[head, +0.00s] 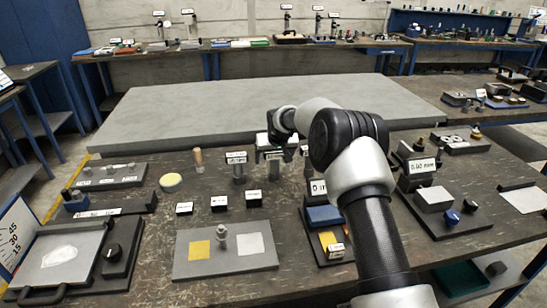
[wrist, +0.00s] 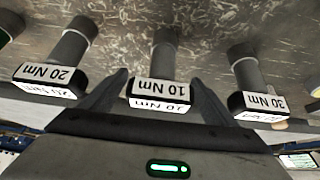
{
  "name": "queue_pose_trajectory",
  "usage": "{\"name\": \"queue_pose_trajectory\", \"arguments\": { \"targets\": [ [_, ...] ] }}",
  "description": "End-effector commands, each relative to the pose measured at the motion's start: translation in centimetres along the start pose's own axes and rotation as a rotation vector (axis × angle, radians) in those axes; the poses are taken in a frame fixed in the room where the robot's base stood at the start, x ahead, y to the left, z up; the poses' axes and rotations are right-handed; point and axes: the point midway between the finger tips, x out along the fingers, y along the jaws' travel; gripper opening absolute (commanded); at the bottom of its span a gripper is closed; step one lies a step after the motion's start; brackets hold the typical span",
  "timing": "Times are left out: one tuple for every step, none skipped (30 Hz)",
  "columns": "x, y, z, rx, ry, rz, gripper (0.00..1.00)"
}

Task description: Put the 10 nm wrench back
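The 10 Nm wrench (wrist: 162,60) is in the middle of the wrist view, a grey cylindrical shaft with a black block at its near end. The block has white labels reading "10 Nm", upside down in this view. My gripper (wrist: 160,78) is open, with one dark finger on each side of this block. Small gaps show between the fingers and the block, so I see no grip. In the head view my gripper (head: 274,152) is over the middle of the dark bench, and it partly hides the piece there.
The 20 Nm piece (wrist: 70,58) stands close on the left and the 30 Nm piece (wrist: 248,78) on the right. In the head view, three small black labelled blocks (head: 219,203) and a grey plate with coloured squares (head: 222,262) lie nearer. A large grey slab (head: 220,100) lies behind.

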Motion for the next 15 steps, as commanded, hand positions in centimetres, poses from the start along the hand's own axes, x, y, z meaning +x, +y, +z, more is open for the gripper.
{"name": "queue_pose_trajectory", "arguments": {
  "targets": [
    [0.0, 0.0, 0.0, 0.000, 0.000, 0.000, 0.81],
    [0.0, 0.0, 0.0, 0.000, 0.000, 0.000, 0.81],
    [0.0, 0.0, 0.0, 0.000, 0.000, 0.000, 0.81],
    [0.0, 0.0, 0.0, 0.000, 0.000, 0.000, 0.81],
    [0.0, 0.0, 0.0, 0.000, 0.000, 0.000, 0.81],
    [-0.1, 0.0, -0.1, 0.000, 0.000, 0.000, 0.81],
    [-0.2, 0.0, -0.2, 0.000, 0.001, 0.000, 0.81],
    [-0.4, 0.0, -0.3, 0.000, 0.001, 0.000, 0.81],
    [-0.7, 0.0, -0.3, 0.000, 0.001, 0.000, 0.81],
    [-1.0, 0.0, -0.3, 0.000, 0.002, 0.000, 0.81],
    [-1.4, 0.0, -0.3, 0.000, 0.002, 0.000, 0.81],
    [-2.1, 0.0, -0.4, 0.000, 0.002, 0.000, 0.81],
    [-2.7, 0.0, -0.4, 0.000, 0.002, 0.001, 0.81],
    [-3.3, 0.0, -0.4, 0.000, 0.002, 0.001, 0.81],
    [-4.2, 0.1, -0.4, 0.000, 0.003, 0.001, 0.81]
  ]
}}
